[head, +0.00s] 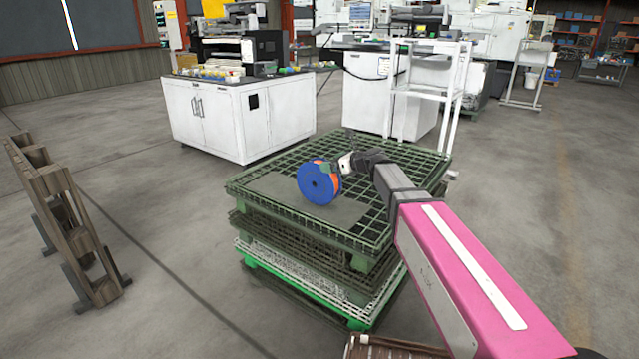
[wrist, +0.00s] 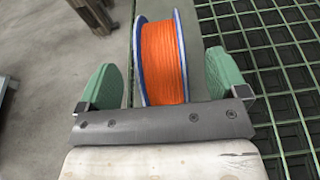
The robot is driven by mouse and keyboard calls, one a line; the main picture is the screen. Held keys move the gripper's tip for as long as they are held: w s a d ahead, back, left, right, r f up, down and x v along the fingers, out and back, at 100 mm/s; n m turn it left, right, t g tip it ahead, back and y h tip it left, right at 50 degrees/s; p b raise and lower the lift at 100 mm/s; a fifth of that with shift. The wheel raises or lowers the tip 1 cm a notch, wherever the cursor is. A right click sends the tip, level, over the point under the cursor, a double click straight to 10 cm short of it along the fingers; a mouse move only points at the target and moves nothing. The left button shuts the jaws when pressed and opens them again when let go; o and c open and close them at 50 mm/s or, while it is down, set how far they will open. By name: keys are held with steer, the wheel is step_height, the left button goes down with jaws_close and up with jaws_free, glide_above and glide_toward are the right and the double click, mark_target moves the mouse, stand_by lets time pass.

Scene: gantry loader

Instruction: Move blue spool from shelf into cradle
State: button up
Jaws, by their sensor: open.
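The blue spool (head: 318,184), wound with orange material, stands upright on a grey sheet on top of a stack of green pallets.
The green pallet stack (head: 400,222) has a lattice top, mostly bare beyond the grey sheet (head: 268,190). A white cabinet (head: 225,118) stands behind it, and a white frame (head: 428,98) at the back right. Open concrete floor lies between the stack and the wooden stand.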

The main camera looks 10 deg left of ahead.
steer(key=x, duration=0.4)
steer(key=shift+w+a+r, duration=0.1)
steer(key=shift+a, duration=0.35)
jaws_close()
steer(key=shift+r, duration=0.1)
